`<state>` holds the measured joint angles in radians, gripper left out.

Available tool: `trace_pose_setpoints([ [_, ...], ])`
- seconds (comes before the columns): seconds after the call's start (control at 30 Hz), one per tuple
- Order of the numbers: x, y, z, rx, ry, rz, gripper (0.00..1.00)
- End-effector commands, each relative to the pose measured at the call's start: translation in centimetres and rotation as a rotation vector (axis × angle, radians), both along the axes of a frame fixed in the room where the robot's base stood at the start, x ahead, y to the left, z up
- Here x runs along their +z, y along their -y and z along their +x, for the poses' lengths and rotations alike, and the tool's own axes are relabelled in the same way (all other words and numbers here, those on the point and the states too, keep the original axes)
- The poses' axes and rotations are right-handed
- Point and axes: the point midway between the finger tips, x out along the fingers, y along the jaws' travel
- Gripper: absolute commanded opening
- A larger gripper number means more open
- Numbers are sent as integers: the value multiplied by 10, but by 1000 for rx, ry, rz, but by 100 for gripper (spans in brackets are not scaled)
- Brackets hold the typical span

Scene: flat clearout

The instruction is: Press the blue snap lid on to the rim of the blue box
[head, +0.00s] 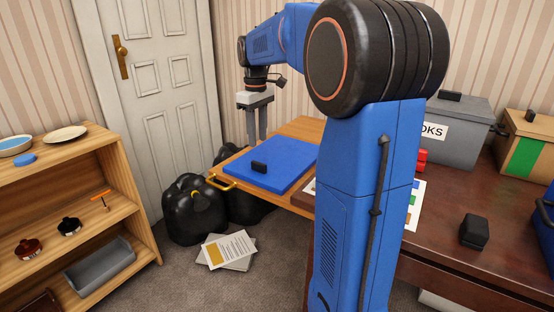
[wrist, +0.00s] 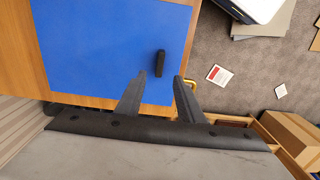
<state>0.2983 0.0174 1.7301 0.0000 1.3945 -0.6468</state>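The blue snap lid (head: 288,174) lies flat on a light wooden surface, with a small black handle (head: 259,167) standing on it. In the wrist view the lid (wrist: 95,45) and its handle (wrist: 160,63) also show, the handle just beyond the fingertips. My gripper (head: 257,138) points down above the lid, its fingers (wrist: 160,76) apart with nothing between them. A blue box (head: 547,222) is partly in view at the right edge of the head view; most of it is cut off.
The dark table holds a grey lidded box (head: 462,130), a cardboard box (head: 525,140) with a green stripe and a small black block (head: 474,231). Black bags (head: 190,212) and papers (head: 229,250) lie on the floor. A wooden shelf (head: 110,150) stands left. My arm hides part of the table.

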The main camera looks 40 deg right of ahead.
Motion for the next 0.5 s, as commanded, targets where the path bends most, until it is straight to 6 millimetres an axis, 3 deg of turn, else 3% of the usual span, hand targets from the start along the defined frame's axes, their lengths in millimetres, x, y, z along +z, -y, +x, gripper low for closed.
trace_pose_setpoints([
  [0.2,-33,0,0,0,-2,0,34],
  [0.5,-52,0,0,0,-2,0,34],
])
